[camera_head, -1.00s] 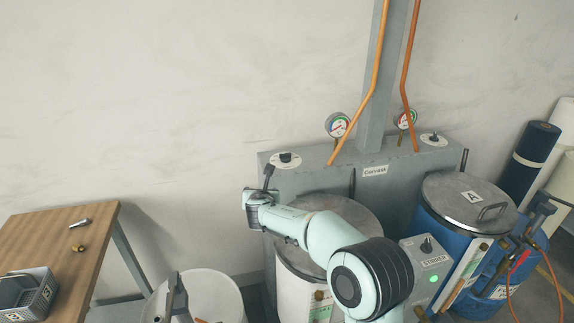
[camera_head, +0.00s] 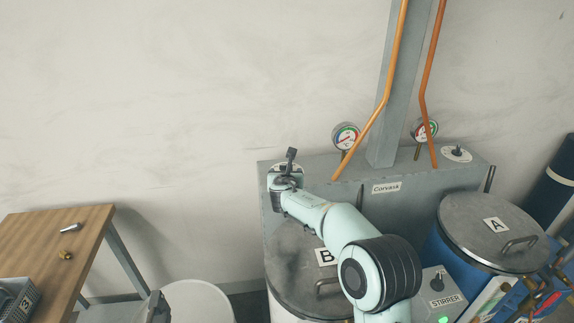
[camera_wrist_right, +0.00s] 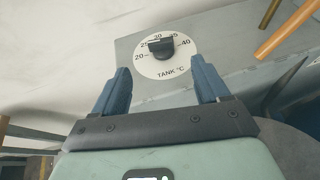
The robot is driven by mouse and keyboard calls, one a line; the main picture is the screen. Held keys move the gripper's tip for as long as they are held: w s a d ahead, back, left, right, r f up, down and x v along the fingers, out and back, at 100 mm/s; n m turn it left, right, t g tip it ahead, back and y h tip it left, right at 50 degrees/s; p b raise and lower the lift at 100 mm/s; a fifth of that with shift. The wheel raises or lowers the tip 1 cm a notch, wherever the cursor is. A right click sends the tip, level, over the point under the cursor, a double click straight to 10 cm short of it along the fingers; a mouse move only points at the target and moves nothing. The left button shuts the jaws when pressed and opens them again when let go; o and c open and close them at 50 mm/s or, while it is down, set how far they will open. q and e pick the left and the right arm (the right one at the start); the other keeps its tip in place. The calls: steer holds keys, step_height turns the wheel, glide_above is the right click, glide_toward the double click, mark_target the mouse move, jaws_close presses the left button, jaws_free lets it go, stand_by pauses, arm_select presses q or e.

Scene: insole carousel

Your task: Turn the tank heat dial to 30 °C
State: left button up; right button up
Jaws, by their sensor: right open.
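The tank heat dial (camera_wrist_right: 161,58) is a white disc marked TANK °C, with a scale from 20 to 40 and a black knob (camera_wrist_right: 162,48) at its centre. The 30 mark is at the top of the scale; the knob's exact setting is hard to read. My right gripper (camera_wrist_right: 160,68) is open, its two blue-grey fingers apart on the near side of the dial, with nothing between them. In the head view my right gripper (camera_head: 289,166) covers most of the dial.
The dial sits on a grey cabinet (camera_head: 385,210) labelled Corvask, with gauges (camera_head: 345,136), orange pipes (camera_head: 428,80) and a second dial (camera_head: 457,153) to the right. Lidded tanks B (camera_head: 298,262) and A (camera_head: 482,226) stand in front. A wooden table (camera_head: 60,238) is at left.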

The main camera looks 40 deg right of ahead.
mark_target(286, 166)
steer(key=p+x, duration=0.3)
steer(key=x, duration=0.6)
steer(key=shift+w+d, duration=0.15)
steer(key=shift+w, duration=0.2)
steer(key=shift+w+d+f, duration=0.35)
steer(key=shift+f, duration=0.05)
arm_select(q)
steer(key=w+r, duration=0.4)
steer(key=shift+r, duration=0.35)
steer(key=shift+d, duration=0.1)
arm_select(e)
steer(key=shift+s, duration=0.1)
steer(key=c, duration=0.3)
arm_select(q)
steer(key=shift+w, duration=0.1)
arm_select(e)
steer(key=c, duration=0.8)
